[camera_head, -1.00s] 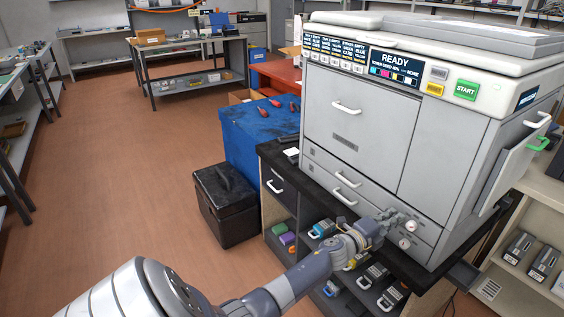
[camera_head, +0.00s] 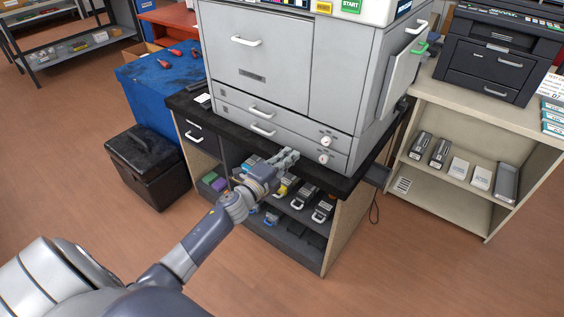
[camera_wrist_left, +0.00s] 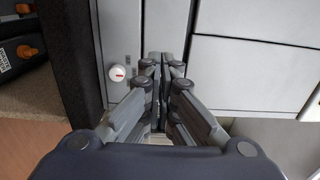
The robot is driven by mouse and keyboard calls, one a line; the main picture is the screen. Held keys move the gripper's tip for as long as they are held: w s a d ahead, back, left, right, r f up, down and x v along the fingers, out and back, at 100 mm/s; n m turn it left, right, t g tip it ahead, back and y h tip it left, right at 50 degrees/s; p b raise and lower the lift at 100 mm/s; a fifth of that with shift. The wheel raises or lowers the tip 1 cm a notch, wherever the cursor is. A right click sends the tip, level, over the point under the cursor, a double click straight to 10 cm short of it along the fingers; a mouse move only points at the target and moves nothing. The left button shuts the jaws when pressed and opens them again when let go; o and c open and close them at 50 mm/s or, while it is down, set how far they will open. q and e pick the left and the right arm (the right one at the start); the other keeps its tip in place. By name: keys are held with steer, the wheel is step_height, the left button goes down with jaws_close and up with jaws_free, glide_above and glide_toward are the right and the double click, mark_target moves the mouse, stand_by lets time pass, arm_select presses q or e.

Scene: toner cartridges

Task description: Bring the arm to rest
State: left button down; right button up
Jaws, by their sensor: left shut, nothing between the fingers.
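My left gripper (camera_head: 287,157) is shut and empty. In the head view it is in front of the lower drawers of the grey printer (camera_head: 262,70), near the front edge of the black cabinet top (camera_head: 323,180). In the left wrist view the closed fingers (camera_wrist_left: 166,62) point at the printer's grey front panels (camera_wrist_left: 240,75), with a white round knob (camera_wrist_left: 117,73) just left of them. I cannot tell whether the fingertips touch the printer. My right gripper is in neither view.
Several cartridges (camera_head: 322,210) sit on the shelves under the printer. A black box (camera_head: 150,165) and a blue chest (camera_head: 165,90) stand to the left. A beige shelf unit (camera_head: 450,208) with a black printer (camera_head: 495,55) stands to the right. The floor in front is clear.

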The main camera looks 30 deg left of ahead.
arm_select(q)
steer(key=s+d+f+n+g+y, duration=0.1)
steer(key=s+f+n+g, duration=0.2)
steer(key=s+f, duration=0.6)
steer(key=s+f+n+g+y+p, duration=0.1)
steer(key=s+f+n+g, duration=0.2)
steer(key=f, duration=1)
steer(key=s+d+f+n+g, duration=0.15)
steer(key=s+f+n, duration=0.25)
steer(key=s+f, duration=0.55)
steer(key=s+d+f+n+g, duration=0.2)
steer(key=s+f, duration=0.4)
steer(key=s, duration=0.5)
steer(key=s+d+f+n+g, duration=0.2)
steer(key=s+f, duration=0.4)
steer(key=s, duration=0.5)
steer(key=s+d+f+n+g+p, duration=0.1)
steer(key=s+d+f+g, duration=0.3)
steer(key=s, duration=0.7)
step_height(320, 180, down, 2)
steer(key=shift+s+d+f+n+g, duration=0.1)
steer(key=shift+s+d+n+g, duration=0.3)
steer(key=shift+n+g, duration=0.4)
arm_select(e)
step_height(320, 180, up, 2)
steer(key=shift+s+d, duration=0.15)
